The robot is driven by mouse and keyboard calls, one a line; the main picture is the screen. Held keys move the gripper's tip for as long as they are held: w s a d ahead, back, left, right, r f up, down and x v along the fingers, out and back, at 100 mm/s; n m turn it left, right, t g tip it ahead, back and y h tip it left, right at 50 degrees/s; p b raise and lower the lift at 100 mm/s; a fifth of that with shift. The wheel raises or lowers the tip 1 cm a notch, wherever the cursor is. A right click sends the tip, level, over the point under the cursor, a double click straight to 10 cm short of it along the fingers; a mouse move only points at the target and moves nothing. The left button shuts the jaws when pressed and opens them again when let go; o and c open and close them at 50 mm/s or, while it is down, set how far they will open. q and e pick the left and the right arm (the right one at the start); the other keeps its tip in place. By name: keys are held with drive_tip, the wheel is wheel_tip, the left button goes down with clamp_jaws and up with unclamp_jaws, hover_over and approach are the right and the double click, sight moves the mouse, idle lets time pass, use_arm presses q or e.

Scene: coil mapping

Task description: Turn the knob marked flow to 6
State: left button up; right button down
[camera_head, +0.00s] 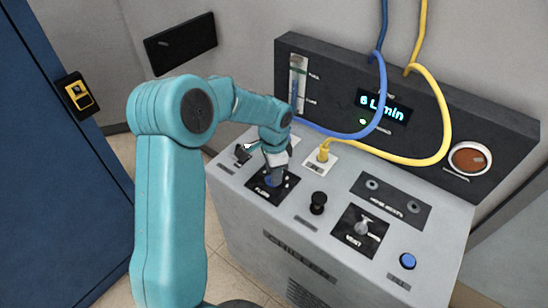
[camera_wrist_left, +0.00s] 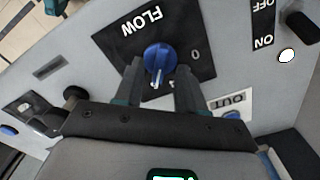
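The blue knob marked FLOW (camera_wrist_left: 158,57) sits on a black label plate (camera_wrist_left: 112,42) on the grey console. In the head view the same knob (camera_head: 269,181) is partly hidden by my left gripper (camera_head: 276,176), which comes down on it from above. In the left wrist view the gripper's two dark fingers (camera_wrist_left: 158,66) stand on either side of the knob, close against it. A pale pointer mark shows on the knob's near side. The display (camera_head: 381,107) on the upright panel reads 6 L/min. My right gripper is not in view.
A blue hose (camera_head: 340,134) and a yellow hose (camera_head: 436,98) hang in front of the panel. A black knob (camera_head: 318,203), a switch plate (camera_head: 359,232) and a blue button (camera_head: 407,261) lie right of the gripper. A blue cabinet (camera_head: 50,170) stands at left.

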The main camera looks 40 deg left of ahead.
use_arm(q)
wheel_tip(320, 180, up, 16)
idle(0.3)
drive_tip(key=shift+f, duration=0.15)
idle(0.4)
